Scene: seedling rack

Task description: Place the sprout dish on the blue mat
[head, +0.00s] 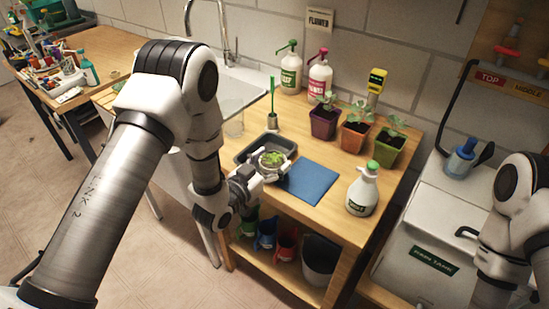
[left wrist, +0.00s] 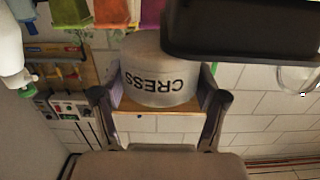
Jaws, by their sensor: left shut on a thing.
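The sprout dish (head: 270,158) is a round pale dish with green sprouts. In the left wrist view the dish (left wrist: 160,75) is marked CRESS, and the lettering appears upside down. My left gripper (head: 268,169) is shut on the dish, with a finger on each side of it. The dish shows over the front right part of the dark tray, close to the left edge of the blue mat (head: 309,181). The visible mat is bare. My right arm is at the right edge, with its gripper out of view.
The dark tray (head: 254,146) is behind and left of the dish. A white spray bottle (head: 361,192) stands right of the mat. Several potted seedlings (head: 355,132) line the back right. A green brush (head: 273,110) stands behind the tray. The sink (head: 230,92) is at the left.

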